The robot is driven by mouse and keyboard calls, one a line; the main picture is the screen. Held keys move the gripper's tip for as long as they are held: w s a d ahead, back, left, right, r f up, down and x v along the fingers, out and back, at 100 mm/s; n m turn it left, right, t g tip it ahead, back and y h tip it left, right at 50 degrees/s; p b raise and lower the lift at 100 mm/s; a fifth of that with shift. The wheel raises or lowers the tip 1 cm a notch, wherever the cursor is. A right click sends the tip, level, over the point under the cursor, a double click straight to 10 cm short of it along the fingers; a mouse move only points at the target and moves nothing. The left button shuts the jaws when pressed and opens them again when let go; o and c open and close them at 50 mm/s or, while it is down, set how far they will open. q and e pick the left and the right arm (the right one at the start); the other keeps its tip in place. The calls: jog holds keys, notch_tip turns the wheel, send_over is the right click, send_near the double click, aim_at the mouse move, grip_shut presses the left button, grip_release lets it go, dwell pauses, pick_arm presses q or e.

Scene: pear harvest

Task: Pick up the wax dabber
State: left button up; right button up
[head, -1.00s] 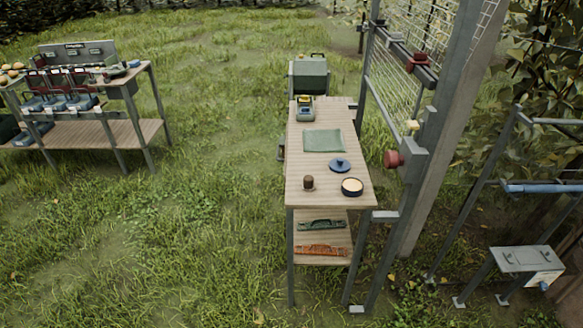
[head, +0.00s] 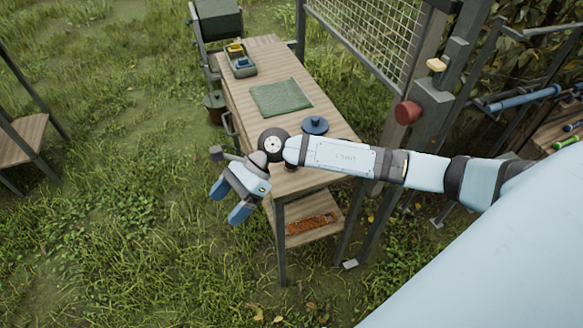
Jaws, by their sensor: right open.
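I cannot tell for sure which thing is the wax dabber. The small upright brown piece seen earlier at the near end of the wooden bench (head: 262,97) is now mostly behind my right arm; a dark bit (head: 290,168) shows just below the arm. The round tin of pale wax is hidden by the arm. A blue round lid-like piece with a knob (head: 315,125) lies just beyond the arm. My right gripper (head: 228,202) is open and empty, off the bench's near left edge, fingers pointing down-left. My left gripper is not in view.
A green cloth (head: 281,97) and a grey-green tray with yellow and blue pieces (head: 241,62) lie farther along the bench. An orange-red item (head: 310,224) is on the lower shelf. A post with a red knob (head: 408,113) stands at right.

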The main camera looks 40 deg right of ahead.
jog(key=w+d+r+n+t+h+b, duration=0.1)
jog(key=w+d+n+h, duration=0.35)
jog(key=d, duration=0.75)
jog(key=w+d+n+t+h+b, duration=0.1)
jog(key=w+d+n+h, duration=0.1)
jog(key=w+d+h, duration=0.7)
jog(key=shift+y, duration=0.35)
jog(key=s+d+f, duration=0.1)
jog(key=f, duration=0.1)
jog(key=d+f, duration=0.1)
jog(key=f, duration=0.1)
jog(key=s+d+f, duration=0.1)
jog(key=f, duration=0.1)
jog(key=shift+s+f+p, duration=0.3)
jog(key=shift+s+f, duration=0.05)
jog(key=shift+f, duration=0.05)
jog(key=shift+w+d+f+p, duration=0.15)
jog(key=shift+f+p, duration=0.15)
jog(key=shift+f, duration=1.25)
jog(key=shift+d+f+p, duration=0.15)
jog(key=shift+f+p, duration=0.15)
jog(key=shift+f, duration=1.25)
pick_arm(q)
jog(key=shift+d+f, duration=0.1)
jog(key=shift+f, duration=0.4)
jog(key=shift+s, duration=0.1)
pick_arm(e)
jog(key=shift+c, duration=0.4)
jog(key=c, duration=0.9)
